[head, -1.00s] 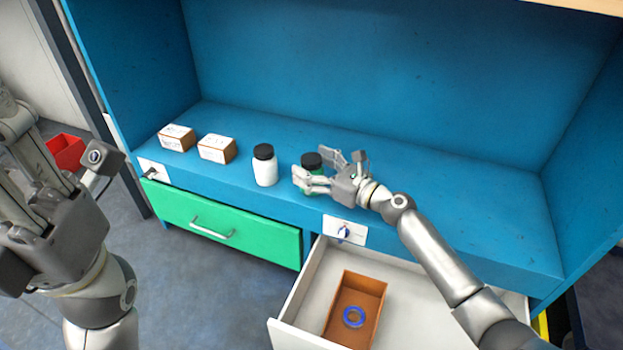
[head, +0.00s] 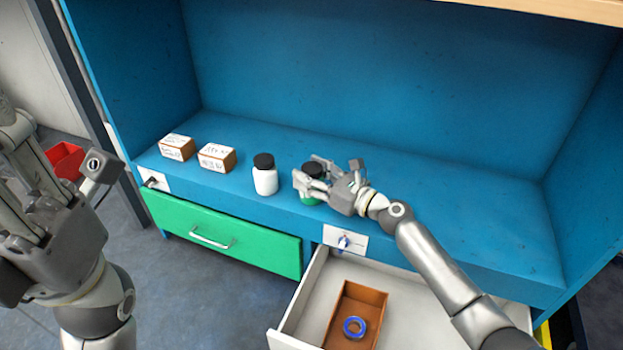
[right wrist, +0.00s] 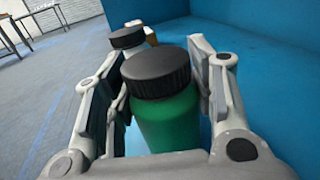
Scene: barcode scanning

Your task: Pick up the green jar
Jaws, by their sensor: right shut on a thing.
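The green jar (head: 311,200) with a black lid stands upright on the blue shelf, partly hidden by my right gripper (head: 308,178). In the right wrist view the green jar (right wrist: 168,118) sits between the two fingers of my right gripper (right wrist: 160,85), which is shut on it. My left gripper (head: 50,215) is at the left of the head view, in front of the shelf unit and away from the jar. Its fingertips are not clear enough to tell its opening.
A white jar (head: 265,180) with a black lid stands just left of the green jar. Two boxes (head: 177,148) (head: 217,158) are farther left. Below, a white drawer (head: 290,312) is open with a brown box (head: 372,305) inside. The shelf (head: 470,205) is clear at right.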

